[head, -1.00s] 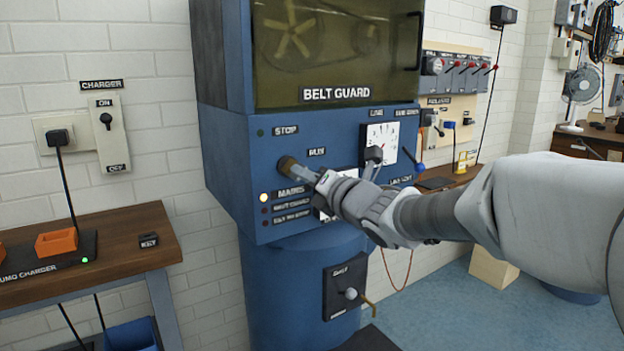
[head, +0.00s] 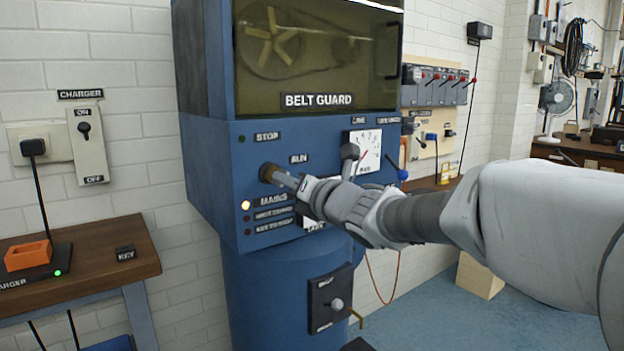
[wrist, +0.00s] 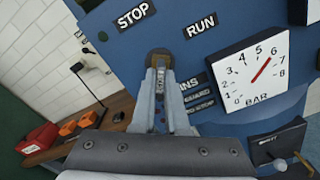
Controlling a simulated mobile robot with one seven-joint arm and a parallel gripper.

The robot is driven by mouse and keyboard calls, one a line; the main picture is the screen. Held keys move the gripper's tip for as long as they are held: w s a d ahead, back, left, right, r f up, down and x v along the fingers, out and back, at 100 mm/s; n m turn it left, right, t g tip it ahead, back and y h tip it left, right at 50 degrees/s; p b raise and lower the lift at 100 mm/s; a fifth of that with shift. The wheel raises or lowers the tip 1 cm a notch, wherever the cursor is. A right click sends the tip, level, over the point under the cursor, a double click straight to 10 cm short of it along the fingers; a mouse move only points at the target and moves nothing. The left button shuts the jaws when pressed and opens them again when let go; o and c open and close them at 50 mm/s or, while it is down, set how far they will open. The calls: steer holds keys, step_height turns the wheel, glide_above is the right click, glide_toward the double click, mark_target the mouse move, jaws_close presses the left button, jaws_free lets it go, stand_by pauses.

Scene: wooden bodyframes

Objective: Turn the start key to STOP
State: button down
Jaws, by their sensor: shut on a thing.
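The brass start-key switch (head: 268,172) sits on the blue panel (head: 222,180), below and between the STOP label (head: 268,137) and the RUN label (head: 299,158). My gripper (head: 288,181) reaches it from the right and is shut on the key. In the wrist view the gripper's fingertips (wrist: 160,72) meet at the round brass switch (wrist: 158,54), with a small grey piece of the key between them. The fingers hide most of the key, so I cannot tell which label it points to. The STOP label (wrist: 136,16) and RUN label (wrist: 201,25) are clear above.
The MAINS lamp (head: 246,205) is lit pale yellow; the lamp by STOP is dark green. A pressure gauge (head: 363,142) and a grey lever (head: 349,152) stand close above my wrist. A wooden bench (head: 90,262) is at the left.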

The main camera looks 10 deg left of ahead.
steer(key=shift+f+n+b, duration=0.1)
steer(key=shift+n+b, duration=0.5)
steer(key=shift+b, duration=0.25)
steer(key=n, duration=0.5)
steer(key=c, duration=0.8)
jaws_free()
steer(key=shift+c, duration=0.2)
